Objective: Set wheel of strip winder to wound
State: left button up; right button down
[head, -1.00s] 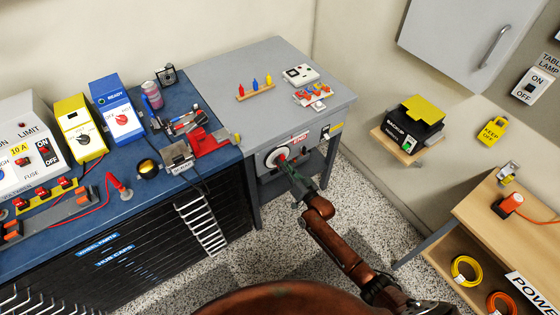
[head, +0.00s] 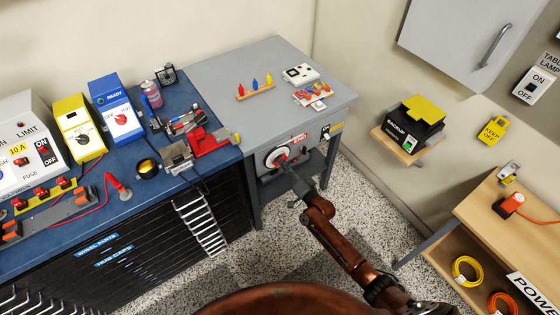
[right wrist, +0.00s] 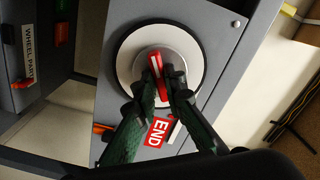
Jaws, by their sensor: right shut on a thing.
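The wheel (head: 272,157) is a white disc with a dark rim on the front of the grey cabinet. It also shows in the right wrist view (right wrist: 128,62), with a red bar handle (right wrist: 155,72) across its middle. My right gripper (head: 287,166) reaches it from below right. In the right wrist view its green fingers (right wrist: 161,87) are shut on the red handle, one on each side, and hide its lower part. A red END label (right wrist: 158,131) lies beside the wheel on the grey panel. My left gripper is not in view.
The grey cabinet top (head: 285,62) holds coloured pegs (head: 255,87) and a white box (head: 300,73). A blue bench (head: 60,235) with instruments stands at left. A wooden shelf unit (head: 480,222) stands at right. Speckled floor is clear between them.

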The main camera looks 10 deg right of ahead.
jog(key=m, duration=0.4)
jog(key=shift+f+m, duration=0.1)
jog(key=shift+m, duration=0.2)
jog(key=m+b, duration=0.1)
jog(key=m, duration=0.3)
jog(key=shift+m, duration=0.3)
jog(key=m, duration=0.2)
jog(key=shift+m, duration=0.3)
jog(key=c, duration=2.5)
grip_release()
jog(key=shift+m, duration=0.4)
jog(key=o, duration=0.6)
